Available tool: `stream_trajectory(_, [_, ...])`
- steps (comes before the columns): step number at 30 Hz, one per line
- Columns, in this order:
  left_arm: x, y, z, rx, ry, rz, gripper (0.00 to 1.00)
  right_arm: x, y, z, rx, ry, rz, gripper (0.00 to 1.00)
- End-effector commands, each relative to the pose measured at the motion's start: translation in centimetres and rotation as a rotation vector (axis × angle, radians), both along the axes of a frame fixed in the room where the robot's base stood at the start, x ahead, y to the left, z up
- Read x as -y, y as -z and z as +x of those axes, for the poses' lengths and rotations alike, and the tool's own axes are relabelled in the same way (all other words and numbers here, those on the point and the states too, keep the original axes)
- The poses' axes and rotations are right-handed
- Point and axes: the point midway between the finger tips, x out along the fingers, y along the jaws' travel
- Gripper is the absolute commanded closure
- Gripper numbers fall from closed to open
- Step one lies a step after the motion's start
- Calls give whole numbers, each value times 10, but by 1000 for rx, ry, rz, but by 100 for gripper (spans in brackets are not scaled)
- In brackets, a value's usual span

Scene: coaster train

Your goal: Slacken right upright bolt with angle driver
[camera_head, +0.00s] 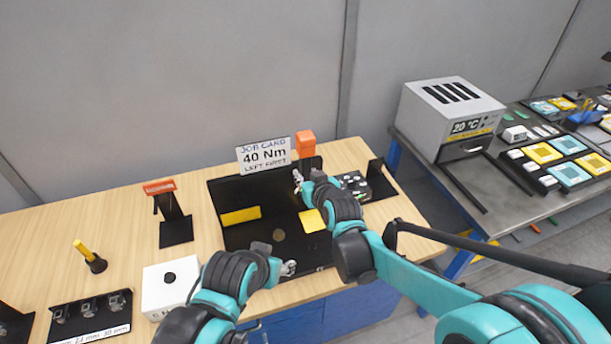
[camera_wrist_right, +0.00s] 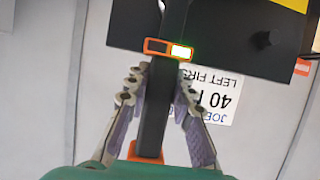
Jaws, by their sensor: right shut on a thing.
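The angle driver, a dark bar with an orange end (camera_head: 305,143), stands roughly upright at the back right of the black fixture (camera_head: 262,250). My right gripper (camera_head: 301,180) is shut on its bar. In the right wrist view the fingers close on both sides of the driver (camera_wrist_right: 157,110), whose orange-framed display (camera_wrist_right: 168,48) has a lit green half. The driver's head reaches over the black fixture there. The right upright bolt cannot be made out. My left gripper (camera_head: 288,268) is at the fixture's front edge; its jaws are too small to read.
The job card (camera_head: 264,155), reading 40 Nm, left first, stands behind the fixture. Left are a black stand with a red top (camera_head: 176,232), a yellow-handled tool (camera_head: 83,250), a white box (camera_head: 168,290) and a socket rack (camera_head: 90,318). A dark unit (camera_head: 377,183) stands right.

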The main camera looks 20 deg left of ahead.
Motion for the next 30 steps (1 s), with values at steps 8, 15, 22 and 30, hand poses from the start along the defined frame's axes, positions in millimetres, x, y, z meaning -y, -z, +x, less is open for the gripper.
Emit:
stream_trajectory(8, [0,1,0,0,0,0,48,-4,-1,7,3,0,2,100])
stream_trajectory(15, [0,2,0,0,0,0,48,-8,-1,12,3,0,2,100])
stream_trajectory(22, [0,3,0,0,0,0,48,-10,-1,15,2,0,2,100])
stream_trajectory(30, [0,3,0,0,0,0,48,-9,-1,15,3,0,2,100])
